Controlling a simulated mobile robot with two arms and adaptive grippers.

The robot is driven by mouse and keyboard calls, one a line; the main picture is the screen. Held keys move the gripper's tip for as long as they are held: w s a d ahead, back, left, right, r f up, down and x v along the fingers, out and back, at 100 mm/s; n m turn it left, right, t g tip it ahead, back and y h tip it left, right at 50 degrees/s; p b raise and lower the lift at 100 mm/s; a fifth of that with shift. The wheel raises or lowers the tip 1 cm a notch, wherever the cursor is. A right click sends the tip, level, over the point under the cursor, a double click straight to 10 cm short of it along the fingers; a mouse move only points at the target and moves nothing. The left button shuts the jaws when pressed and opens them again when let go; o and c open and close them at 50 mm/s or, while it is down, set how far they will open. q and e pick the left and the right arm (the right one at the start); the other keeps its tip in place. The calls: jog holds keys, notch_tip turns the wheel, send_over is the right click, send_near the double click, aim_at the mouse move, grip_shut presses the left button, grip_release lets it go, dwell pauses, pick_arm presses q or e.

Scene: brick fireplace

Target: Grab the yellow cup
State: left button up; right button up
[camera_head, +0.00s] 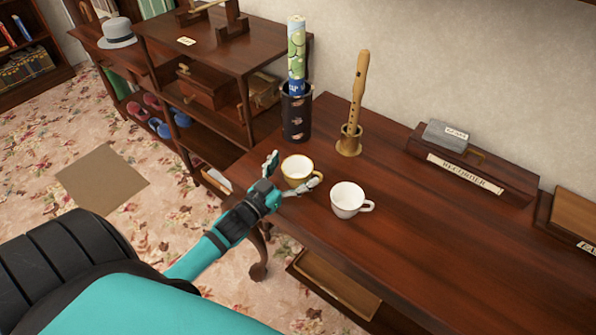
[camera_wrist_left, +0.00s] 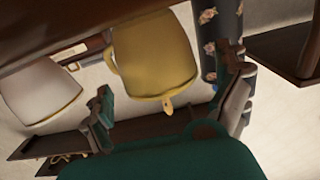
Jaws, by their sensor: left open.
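The yellow cup (camera_head: 297,174) stands upright on the dark wooden table, near its left edge; in the head view it looks cream-white inside with a golden rim. In the left wrist view the yellow cup (camera_wrist_left: 153,58) appears upside down, between and beyond the fingers. My left gripper (camera_head: 292,173) is open, one finger on each side of the cup's near part. I cannot tell whether the fingers touch it. A white cup (camera_head: 347,201) stands just to the right, close to the right fingertip; it also shows in the left wrist view (camera_wrist_left: 38,90). My right gripper is not in view.
A dark patterned holder (camera_head: 296,115) with a rolled paper stands behind the yellow cup. A wooden recorder (camera_head: 359,85) stands in a brass holder (camera_head: 349,141). A wooden stand (camera_head: 470,172) with a label lies further right. The table's front right is clear.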

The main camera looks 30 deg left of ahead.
pick_arm(q)
jog(key=shift+c, duration=0.4)
jog(key=c, duration=1.1)
jog(key=shift+c, duration=0.8)
jog(key=shift+r, duration=0.15)
